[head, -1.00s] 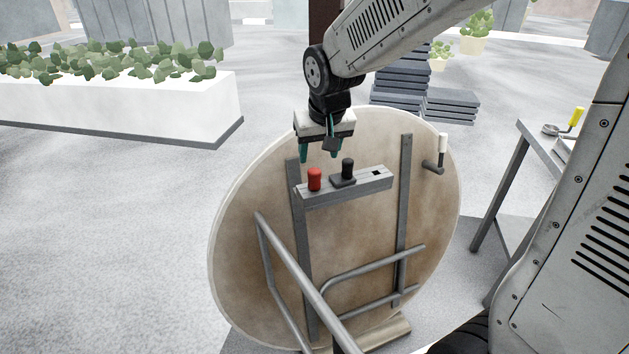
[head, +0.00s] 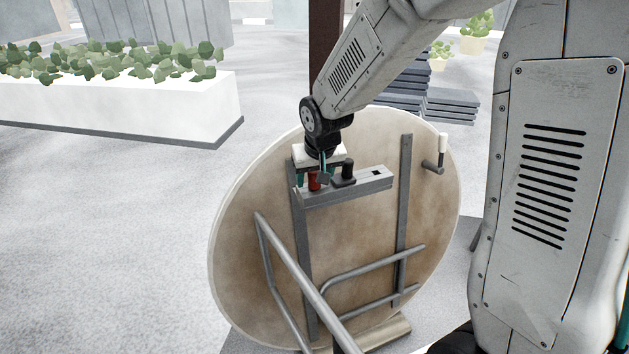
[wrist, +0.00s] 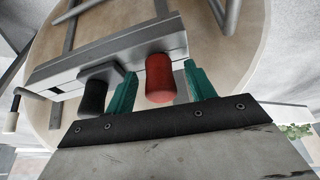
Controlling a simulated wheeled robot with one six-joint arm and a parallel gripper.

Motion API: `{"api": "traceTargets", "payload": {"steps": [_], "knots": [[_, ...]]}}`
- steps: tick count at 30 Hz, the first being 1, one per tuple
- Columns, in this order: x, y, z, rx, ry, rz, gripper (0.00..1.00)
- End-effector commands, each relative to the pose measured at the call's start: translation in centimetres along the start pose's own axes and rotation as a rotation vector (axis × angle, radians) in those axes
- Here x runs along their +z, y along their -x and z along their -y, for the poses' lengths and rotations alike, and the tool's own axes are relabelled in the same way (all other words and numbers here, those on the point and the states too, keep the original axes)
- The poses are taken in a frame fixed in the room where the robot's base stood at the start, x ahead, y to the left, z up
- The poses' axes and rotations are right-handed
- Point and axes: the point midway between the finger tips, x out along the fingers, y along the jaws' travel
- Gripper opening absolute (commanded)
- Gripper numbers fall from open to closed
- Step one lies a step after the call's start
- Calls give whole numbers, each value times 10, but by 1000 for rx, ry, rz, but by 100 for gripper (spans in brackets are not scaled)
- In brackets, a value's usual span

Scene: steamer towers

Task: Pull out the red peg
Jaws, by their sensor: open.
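The red peg (head: 314,181) stands in the grey bar (head: 350,189) fixed across the back of a tilted round tabletop. My gripper (head: 312,180) is lowered over the peg and partly hides it in the head view. In the wrist view the red peg (wrist: 159,78) lies between the two teal fingers of my gripper (wrist: 160,90), which are open, one on each side. Small gaps show beside the peg. A black peg (head: 348,168) stands in the same bar to the right, and in the wrist view it (wrist: 94,94) is just outside the left finger.
The round tabletop (head: 360,250) leans behind the bar, with grey metal rails and a tubular frame (head: 300,265) in front. A crank handle (head: 437,160) sticks out at right. A white planter (head: 120,110) stands at left; open floor lies between.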

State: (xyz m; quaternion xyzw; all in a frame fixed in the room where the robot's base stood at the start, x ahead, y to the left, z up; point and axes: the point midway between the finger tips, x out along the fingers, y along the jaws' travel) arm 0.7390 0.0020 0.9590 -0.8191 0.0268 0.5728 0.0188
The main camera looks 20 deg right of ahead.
Motion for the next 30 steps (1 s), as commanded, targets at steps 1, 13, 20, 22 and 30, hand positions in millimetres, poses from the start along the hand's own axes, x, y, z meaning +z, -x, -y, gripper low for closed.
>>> {"api": "traceTargets", "payload": {"steps": [1, 13, 20, 22, 30], "knots": [[0, 0, 0, 0, 0, 0, 55], [0, 0, 0, 0, 0, 0, 0], [0, 1, 0, 0, 0, 0, 0], [-1, 2, 0, 0, 0, 0, 0], [-3, 8, 0, 0, 0, 0, 0]]}}
